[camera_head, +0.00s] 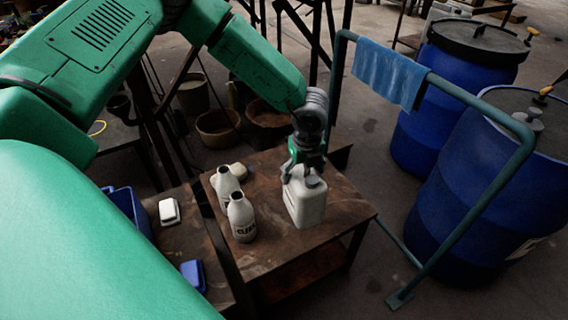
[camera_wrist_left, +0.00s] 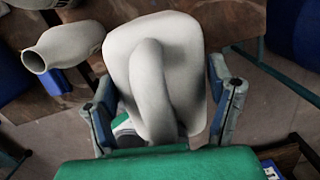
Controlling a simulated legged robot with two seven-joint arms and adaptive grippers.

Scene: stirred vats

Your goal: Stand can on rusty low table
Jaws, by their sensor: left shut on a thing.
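The can is a pale grey jerry can (camera_head: 306,203) with a moulded handle. My left gripper (camera_head: 303,165) is shut on it from above. The can is upright over the right part of the rusty low table (camera_head: 345,208) in the head view; I cannot tell whether its base touches the top. In the left wrist view the can (camera_wrist_left: 155,60) fills the middle, its handle between the fingers of the left gripper (camera_wrist_left: 160,115). The gripper and arm hide part of its top. My right gripper is not in view.
Two pale bottles (camera_head: 241,218) stand left of the can on the table. A second surface (camera_head: 180,238) at left bears a white box (camera_head: 169,211), a blue item (camera_head: 193,275) and a blue crate (camera_head: 128,208). A green rail (camera_head: 480,205) and blue barrels (camera_head: 450,190) stand right.

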